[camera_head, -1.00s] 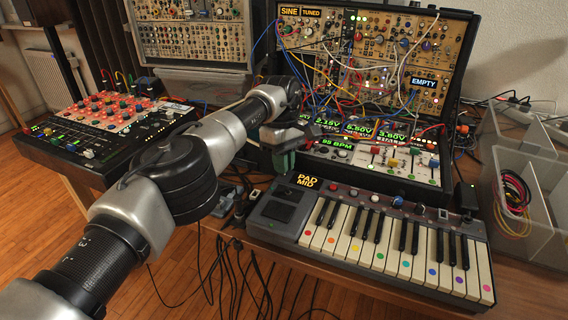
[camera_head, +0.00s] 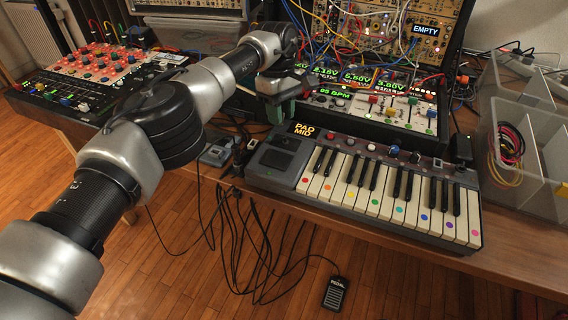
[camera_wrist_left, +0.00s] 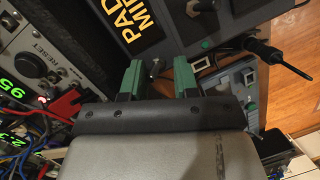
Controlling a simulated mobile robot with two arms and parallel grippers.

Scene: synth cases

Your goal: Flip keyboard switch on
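The keyboard (camera_head: 270,182) lies on the table, its lit display reading PAD MID; its dark casing (camera_wrist_left: 200,22) also shows in the wrist view. My left gripper (camera_head: 284,112) is at the keyboard's back left corner. In the wrist view my left gripper (camera_wrist_left: 158,80) has its two green fingers apart. A small metal toggle switch (camera_wrist_left: 155,67) stands at the keyboard's edge, in the gap between the fingertips. I cannot tell whether a finger touches it, or which position it is in. In the head view the arm and gripper hide the switch. My right gripper is not in view.
The synth case (camera_head: 440,125) with patch cables stands close behind the keyboard. A mixer (camera_head: 100,80) is at the left and a clear bin (camera_head: 530,150) at the right. Dark cables (camera_head: 250,235) hang off the table front. A pedal (camera_head: 336,293) lies on the floor.

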